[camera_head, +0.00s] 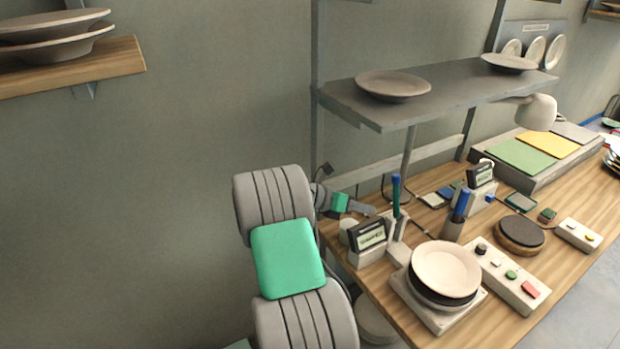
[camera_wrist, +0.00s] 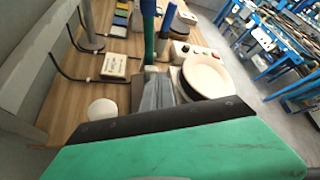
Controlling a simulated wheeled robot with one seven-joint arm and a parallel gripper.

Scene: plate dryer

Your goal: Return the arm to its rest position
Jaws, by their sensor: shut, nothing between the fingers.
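My arm shows in the head view as grey ribbed links with a green panel, folded near the left end of the wooden desk (camera_head: 385,315). My gripper (camera_head: 369,209) is beyond it, small and partly hidden, by the desk's left end. In the wrist view, my gripper (camera_wrist: 157,86) is shut and empty, pointing over the desk toward the pens. A cream plate (camera_head: 445,268) lies on a dark plate on a grey square base, to the right of my gripper; it also shows in the wrist view (camera_wrist: 206,74).
A small display (camera_head: 368,236), a green pen (camera_head: 396,195) and blue pens (camera_head: 461,203) stand near my gripper. A grey shelf (camera_head: 440,100) with plates hangs above the desk. A button box (camera_head: 513,277) lies right of the plates. The wall area at left is clear below the wooden shelf (camera_head: 70,68).

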